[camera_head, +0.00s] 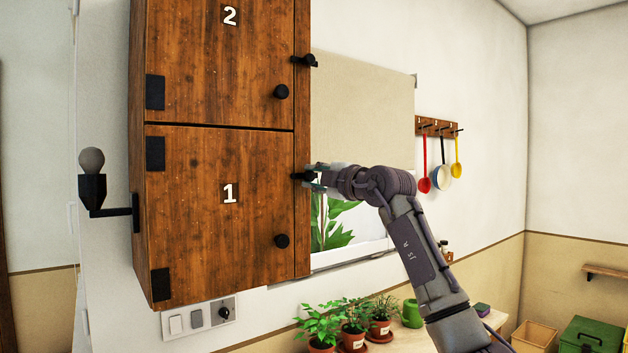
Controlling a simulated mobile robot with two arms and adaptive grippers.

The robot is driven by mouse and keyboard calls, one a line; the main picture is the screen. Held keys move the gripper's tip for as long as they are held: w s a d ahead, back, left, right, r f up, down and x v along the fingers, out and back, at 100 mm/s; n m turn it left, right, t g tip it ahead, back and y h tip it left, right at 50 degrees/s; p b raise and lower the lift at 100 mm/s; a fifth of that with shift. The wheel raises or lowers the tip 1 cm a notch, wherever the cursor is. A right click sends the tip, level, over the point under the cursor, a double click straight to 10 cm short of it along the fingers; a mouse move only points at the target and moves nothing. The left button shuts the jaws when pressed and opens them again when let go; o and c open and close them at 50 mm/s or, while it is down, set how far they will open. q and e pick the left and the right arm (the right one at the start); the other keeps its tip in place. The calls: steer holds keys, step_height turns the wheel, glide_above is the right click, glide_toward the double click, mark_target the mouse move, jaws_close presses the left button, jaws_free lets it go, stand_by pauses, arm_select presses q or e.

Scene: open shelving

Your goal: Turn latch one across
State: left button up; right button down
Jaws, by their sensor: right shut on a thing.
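A wooden wall cabinet has a lower door marked 1 (215,222) and an upper door marked 2 (215,70). Both doors are shut, with black hinges on the left and round black knobs on the right. Latch one (299,176) is a small black piece on the right edge of door 1; it appears to lie across the gap onto the frame. My right gripper (312,176) comes in from the right and is shut on latch one, its fingers partly hiding it. Latch two (304,61) sits higher up, beside door 2. My left gripper is not in view.
A lamp (92,185) sticks out left of the cabinet. Switches (198,318) are on the wall below it. Potted plants (354,330) stand on a counter at the bottom.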

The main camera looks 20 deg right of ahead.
stand_by(0.3)
steer(key=c, duration=0.9)
jaws_free()
steer(key=shift+s+d, duration=0.1)
steer(key=shift+s, duration=0.05)
steer(key=v, duration=1.1)
steer(key=shift+s+d+f, duration=0.1)
steer(key=shift+s, duration=0.25)
